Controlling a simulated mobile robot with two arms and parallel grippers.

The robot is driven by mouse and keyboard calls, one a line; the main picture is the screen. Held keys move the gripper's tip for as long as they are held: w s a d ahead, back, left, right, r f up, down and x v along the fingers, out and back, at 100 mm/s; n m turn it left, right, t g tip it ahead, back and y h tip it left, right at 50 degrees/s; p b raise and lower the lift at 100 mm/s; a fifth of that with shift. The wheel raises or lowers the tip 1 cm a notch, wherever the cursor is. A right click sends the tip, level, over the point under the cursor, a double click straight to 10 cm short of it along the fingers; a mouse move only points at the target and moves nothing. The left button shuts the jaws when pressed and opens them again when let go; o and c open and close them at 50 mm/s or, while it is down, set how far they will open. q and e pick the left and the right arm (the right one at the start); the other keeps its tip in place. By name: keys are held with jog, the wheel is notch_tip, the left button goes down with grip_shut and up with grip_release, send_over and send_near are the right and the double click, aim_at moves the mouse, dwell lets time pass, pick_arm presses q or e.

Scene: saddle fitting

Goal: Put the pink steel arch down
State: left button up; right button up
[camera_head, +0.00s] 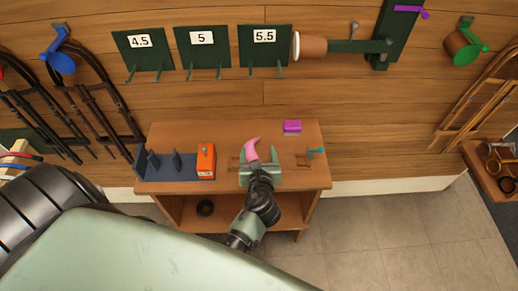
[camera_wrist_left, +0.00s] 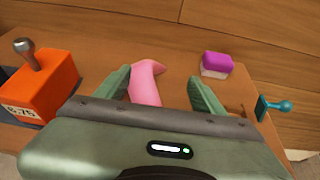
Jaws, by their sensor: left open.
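The pink steel arch (camera_head: 252,149) is on the wooden table (camera_head: 225,133), near its middle. In the left wrist view the pink arch (camera_wrist_left: 146,84) lies between the two green fingers, nearer the left finger, with its lower part hidden behind the gripper body. My left gripper (camera_head: 259,165) is open around it, its fingers spread wide. A gap shows between the arch and the right finger in the left wrist view (camera_wrist_left: 160,90). Contact with the left finger cannot be told. My right gripper is not in view.
An orange block (camera_head: 206,161) and a dark blue rack (camera_head: 160,165) stand left of the gripper. A purple-and-white block (camera_head: 292,127) is behind it to the right, and a teal tool (camera_head: 316,152) lies at the right. Green plates numbered 4.5, 5 and 5.5 (camera_head: 265,50) hang on the wall.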

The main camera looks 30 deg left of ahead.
pick_arm(q)
jog(key=x, duration=0.2)
jog(key=f+x, duration=0.1)
jog(key=x, duration=0.5)
jog(key=shift+d+f, duration=0.15)
jog(key=shift+d, duration=0.25)
jog(key=shift+s, duration=0.1)
grip_shut()
